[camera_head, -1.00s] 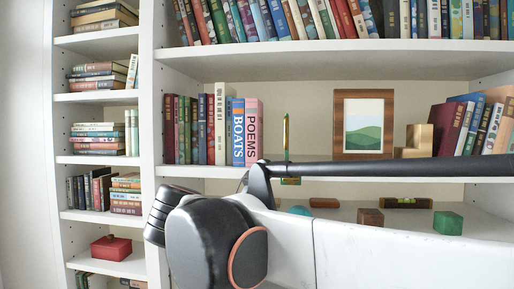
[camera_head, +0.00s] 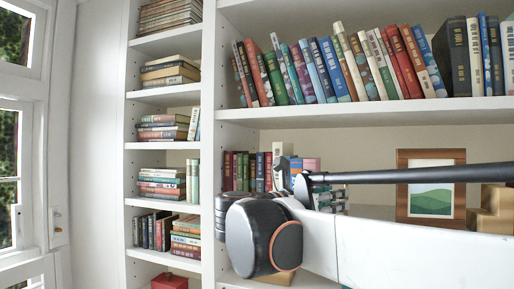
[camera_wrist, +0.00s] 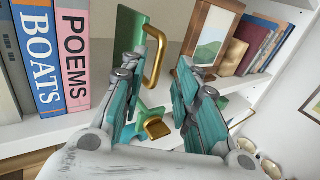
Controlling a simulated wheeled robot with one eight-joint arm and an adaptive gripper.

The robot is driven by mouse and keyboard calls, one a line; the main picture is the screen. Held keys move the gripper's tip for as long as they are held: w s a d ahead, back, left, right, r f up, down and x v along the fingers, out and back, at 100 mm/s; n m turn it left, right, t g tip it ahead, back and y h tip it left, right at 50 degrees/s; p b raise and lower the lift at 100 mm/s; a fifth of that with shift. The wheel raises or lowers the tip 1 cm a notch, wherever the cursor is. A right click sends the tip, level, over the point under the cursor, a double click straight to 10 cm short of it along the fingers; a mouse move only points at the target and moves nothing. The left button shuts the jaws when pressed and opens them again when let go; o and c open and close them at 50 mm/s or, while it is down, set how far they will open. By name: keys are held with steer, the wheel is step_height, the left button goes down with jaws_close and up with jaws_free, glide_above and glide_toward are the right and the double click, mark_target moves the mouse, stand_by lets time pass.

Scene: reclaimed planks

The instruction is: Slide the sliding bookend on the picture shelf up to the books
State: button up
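The sliding bookend (camera_wrist: 129,38) is a green upright plate with a brass handle (camera_wrist: 155,58) and a green foot with a brass piece, on the picture shelf (camera_wrist: 50,127). The row of books ends with blue BOATS (camera_wrist: 38,50) and pink POEMS (camera_wrist: 73,55). A gap shows between POEMS and the bookend plate. My gripper (camera_wrist: 160,75) is open, its teal-padded fingers on either side of the handle in the picture; contact cannot be told. In the head view my arm hides the bookend and part of the books (camera_head: 310,164).
Right of the bookend stand a wooden-framed picture (camera_head: 431,188), brass-coloured blocks (camera_head: 492,208) and leaning books (camera_wrist: 262,42). Another shelf of books (camera_head: 340,65) runs above. A narrow bookcase (camera_head: 163,150) and a window (camera_head: 10,150) are at left.

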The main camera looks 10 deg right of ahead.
steer(key=p+x, duration=0.1)
steer(key=x, duration=0.5)
steer(key=shift+w, duration=0.1)
jaws_close()
